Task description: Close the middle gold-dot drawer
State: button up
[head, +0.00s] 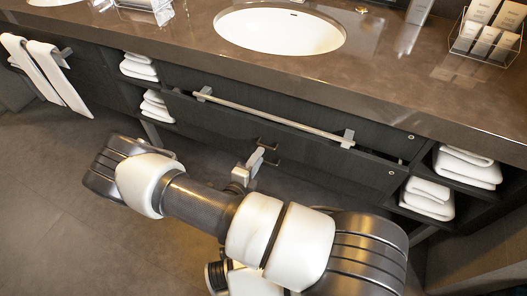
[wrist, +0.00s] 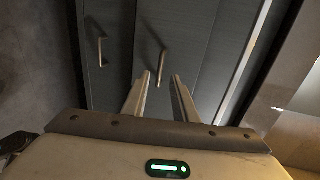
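Dark drawer fronts fill the vanity below the counter in the head view. The upper front (head: 375,136) and the front below it (head: 340,176) each have a small pale round dot near the right end; I cannot make out a gold colour. The lower front appears to stand out a little, with a thin gap along its top edge. My gripper (head: 250,166) is in front of the lower front, near a dark handle. In the wrist view my gripper (wrist: 162,76) is open, its two fingers apart and empty. A bar handle (wrist: 162,62) lies just beyond the fingertips; contact cannot be told.
A metal towel bar (head: 275,115) runs across above my gripper. Another handle (wrist: 102,48) shows left in the wrist view. Folded towels (head: 465,167) fill side shelves. The counter (head: 300,75) overhangs, with a sink (head: 280,30) and a toiletry rack (head: 487,45). Floor is open at left.

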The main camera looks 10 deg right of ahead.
jog(key=x, duration=0.5)
jog(key=shift+b, duration=0.35)
grip_shut()
dwell(1.1)
